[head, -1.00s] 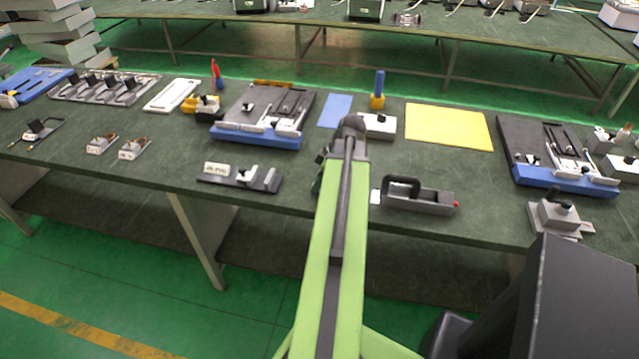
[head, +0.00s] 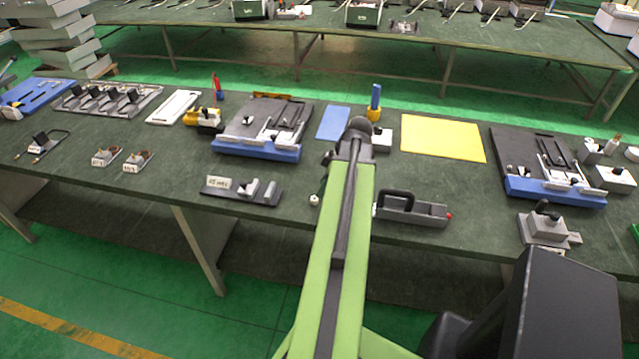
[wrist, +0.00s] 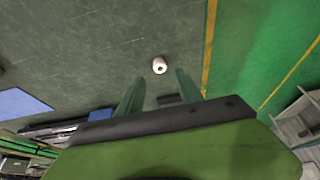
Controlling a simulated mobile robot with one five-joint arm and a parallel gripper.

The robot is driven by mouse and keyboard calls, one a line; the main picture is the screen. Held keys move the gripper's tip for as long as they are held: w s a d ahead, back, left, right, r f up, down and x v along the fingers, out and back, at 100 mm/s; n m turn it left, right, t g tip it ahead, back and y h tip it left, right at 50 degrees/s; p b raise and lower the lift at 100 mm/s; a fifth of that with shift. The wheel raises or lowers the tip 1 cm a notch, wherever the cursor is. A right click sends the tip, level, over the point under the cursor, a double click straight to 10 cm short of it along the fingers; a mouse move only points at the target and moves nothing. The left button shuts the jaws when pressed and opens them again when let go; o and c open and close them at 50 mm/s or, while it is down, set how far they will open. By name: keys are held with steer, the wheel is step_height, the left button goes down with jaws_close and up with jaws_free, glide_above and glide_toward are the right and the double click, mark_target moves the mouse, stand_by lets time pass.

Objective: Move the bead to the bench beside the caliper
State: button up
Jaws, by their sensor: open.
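The bead (head: 314,200) is a small whitish round piece on the green bench (head: 140,180), just left of my green arm in the head view. In the wrist view the bead (wrist: 159,65) shows a dark hole and lies beyond my gripper (wrist: 160,90). The two fingers are apart with nothing between them, and the bead is roughly in line with the gap. In the head view my arm largely hides the gripper. I cannot pick out the caliper with certainty in either view.
A dark labelled plate (head: 243,190) lies left of the bead. A grey fixture with a black handle (head: 412,208) stands right of my arm. A yellow sheet (head: 443,138) and a blue mat (head: 333,122) lie farther back. The front edge is close to the bead.

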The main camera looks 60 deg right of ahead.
steer(key=p+v, duration=0.4)
steer(key=v, duration=0.2)
steer(key=w+a+f+m+g, duration=0.1)
steer(key=w+a+g, duration=0.2)
steer(key=w+a, duration=1.9)
steer(key=w+a+m, duration=0.1)
steer(key=w+a, duration=0.1)
steer(key=a, duration=1.2)
steer(key=w+a+m+g+h, duration=0.1)
steer(key=w+a, duration=0.1)
steer(key=a, duration=1.3)
steer(key=shift+w+f+m, duration=0.3)
steer(key=shift+f, duration=0.05)
steer(key=shift+a, duration=0.15)
steer(key=shift+c, duration=0.2)
